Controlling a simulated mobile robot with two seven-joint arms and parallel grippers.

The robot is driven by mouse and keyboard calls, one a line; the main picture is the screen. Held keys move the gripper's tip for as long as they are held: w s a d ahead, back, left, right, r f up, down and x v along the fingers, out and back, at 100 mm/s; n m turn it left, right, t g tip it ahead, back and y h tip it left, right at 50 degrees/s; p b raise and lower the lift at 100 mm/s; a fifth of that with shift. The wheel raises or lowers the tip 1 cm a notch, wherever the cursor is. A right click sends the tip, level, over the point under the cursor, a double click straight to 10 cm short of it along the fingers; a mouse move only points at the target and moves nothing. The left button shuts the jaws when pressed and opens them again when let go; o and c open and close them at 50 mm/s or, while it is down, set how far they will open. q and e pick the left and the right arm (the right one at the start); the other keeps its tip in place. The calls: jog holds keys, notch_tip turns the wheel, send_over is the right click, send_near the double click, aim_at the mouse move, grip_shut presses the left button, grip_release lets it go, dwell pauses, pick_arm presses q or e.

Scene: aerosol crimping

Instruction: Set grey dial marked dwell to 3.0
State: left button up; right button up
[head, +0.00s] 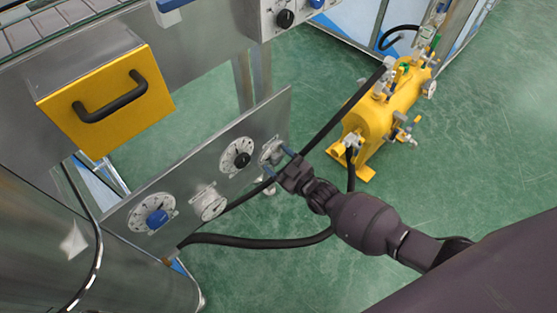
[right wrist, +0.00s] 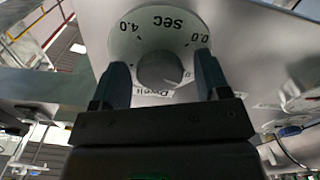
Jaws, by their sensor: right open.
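The grey dwell dial (right wrist: 158,70) fills the top middle of the right wrist view, upside down, on a white scale plate reading "SEC", "4.0" and "0.0". Its label is partly covered; where its pointer stands I cannot tell. In the head view the dial (head: 269,150) is at the far right end of the slanted metal panel (head: 190,168). My right gripper (head: 279,162) is right in front of it, open. In the wrist view its two fingers (right wrist: 161,82) stand on either side of the knob, with gaps visible; contact is not clear. My left gripper is out of view.
The panel also carries a black dial (head: 242,159), a pale dial (head: 209,204) and a blue dial (head: 157,218). A black hose (head: 260,241) runs below it. A yellow tank (head: 380,115) stands behind, and a yellow drawer (head: 105,100) is at upper left.

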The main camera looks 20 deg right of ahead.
jog(key=shift+c, duration=0.3)
jog(key=c, duration=0.8)
